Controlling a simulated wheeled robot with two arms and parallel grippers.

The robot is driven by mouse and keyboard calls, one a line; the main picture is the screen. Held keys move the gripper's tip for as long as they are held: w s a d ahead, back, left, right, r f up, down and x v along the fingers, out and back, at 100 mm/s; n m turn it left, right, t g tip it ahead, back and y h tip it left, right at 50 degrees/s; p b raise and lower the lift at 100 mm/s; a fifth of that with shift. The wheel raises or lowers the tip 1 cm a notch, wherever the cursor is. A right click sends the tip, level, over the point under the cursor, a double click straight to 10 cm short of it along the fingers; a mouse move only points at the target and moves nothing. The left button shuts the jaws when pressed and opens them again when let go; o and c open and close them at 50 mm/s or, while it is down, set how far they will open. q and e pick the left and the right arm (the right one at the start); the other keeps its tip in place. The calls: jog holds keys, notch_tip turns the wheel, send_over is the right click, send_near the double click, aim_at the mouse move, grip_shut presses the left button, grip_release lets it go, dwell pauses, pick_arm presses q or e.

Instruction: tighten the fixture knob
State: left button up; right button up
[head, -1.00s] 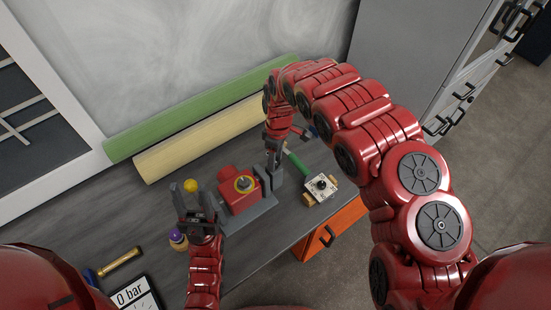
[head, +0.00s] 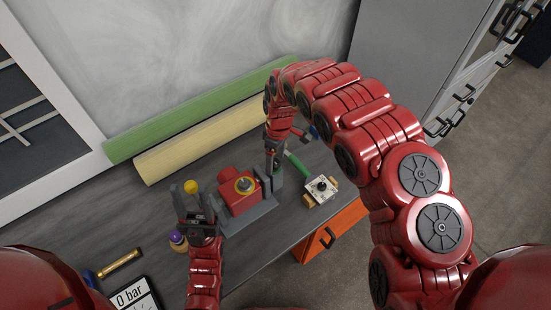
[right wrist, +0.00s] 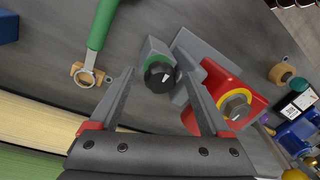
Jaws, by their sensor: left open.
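The fixture (head: 245,215) is a grey base with a red block (head: 231,194) on it, standing on the grey bench. In the right wrist view the red block (right wrist: 218,87) carries a yellow ring and a grey hex part. The black fixture knob (right wrist: 159,75) with a white mark sits on the grey part beside the red block. My right gripper (right wrist: 156,70) is open, its fingers on either side of the knob in the picture; contact cannot be told. In the head view my right gripper (head: 273,165) hides the knob. My left gripper (head: 193,199) is open, left of the fixture.
A white box (head: 320,189) with a black knob and a green-handled wrench (head: 297,164) lie right of the fixture. Green (head: 150,134) and cream (head: 165,152) rolls lie behind. A brass tube (head: 119,264) and a 0 bar display (head: 134,296) are at the front left.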

jog(key=shift+r, duration=0.2)
notch_tip(320, 180, up, 2)
jog(key=shift+w+d+r, duration=0.15)
notch_tip(320, 180, up, 14)
jog(key=w+p, duration=0.1)
jog(key=p, duration=0.6)
jog(key=shift+w+d+r, duration=0.2)
jog(key=shift+d+r, duration=0.05)
jog(key=shift+d, duration=0.1)
